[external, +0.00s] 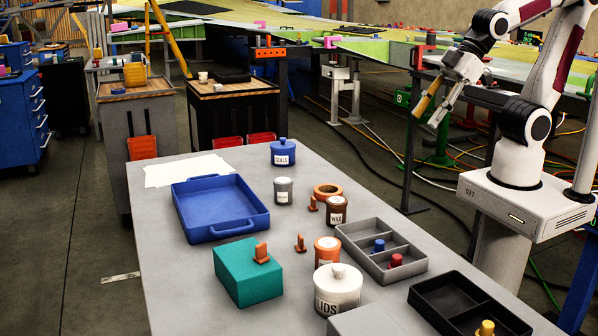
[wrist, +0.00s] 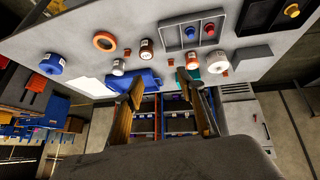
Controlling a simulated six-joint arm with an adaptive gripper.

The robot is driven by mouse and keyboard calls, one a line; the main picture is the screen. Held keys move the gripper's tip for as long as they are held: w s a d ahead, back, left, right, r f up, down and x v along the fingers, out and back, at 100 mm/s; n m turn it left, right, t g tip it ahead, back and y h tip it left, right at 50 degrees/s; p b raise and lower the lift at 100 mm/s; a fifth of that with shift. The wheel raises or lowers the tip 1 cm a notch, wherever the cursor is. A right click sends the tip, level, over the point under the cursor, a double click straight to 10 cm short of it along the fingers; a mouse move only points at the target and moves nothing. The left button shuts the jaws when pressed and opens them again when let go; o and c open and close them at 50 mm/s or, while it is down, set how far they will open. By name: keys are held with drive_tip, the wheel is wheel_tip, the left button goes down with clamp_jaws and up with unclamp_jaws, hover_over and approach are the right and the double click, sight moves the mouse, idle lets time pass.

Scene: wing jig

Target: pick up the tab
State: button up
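Three small orange tabs show in the external view. One tab (external: 262,253) stands on top of the teal box (external: 247,277). A second tab (external: 300,243) stands on the grey table just right of that box. A third tab (external: 313,204) stands farther back beside the orange ring; it also shows in the wrist view (wrist: 127,52). My gripper (external: 424,121) is raised in the air, beyond the table's right edge and well apart from every tab. In the wrist view its two fingers (wrist: 158,84) are spread, with nothing held between them.
A blue tray (external: 185,212) lies on the left. Labelled jars, including a white jar (external: 337,291), stand mid-table. A grey divided tray (external: 373,270) holds a blue and a red piece. A black tray (external: 430,300) is at the front right. The left front tabletop is bare.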

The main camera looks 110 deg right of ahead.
drive_tip(key=w+d+f+t+h, duration=0.1)
drive_tip(key=w+d+f+t, duration=0.1)
drive_tip(key=w+d+f, duration=0.9)
drive_tip(key=t+y, duration=0.1)
drive_tip(key=t, duration=0.3)
approach(313, 197)
drive_tip(key=shift+w+a+f, duration=0.1)
drive_tip(key=shift+w+f, duration=0.1)
drive_tip(key=shift+w, duration=1.05)
drive_tip(key=shift+s+d+f+m+t, duration=0.2)
drive_tip(key=shift+s+f+m+t, duration=0.25)
drive_tip(key=shift+f, duration=0.3)
drive_tip(key=shift+x, duration=1.3)
drive_tip(key=shift+w, duration=0.15)
drive_tip(key=shift+x, duration=2.45)
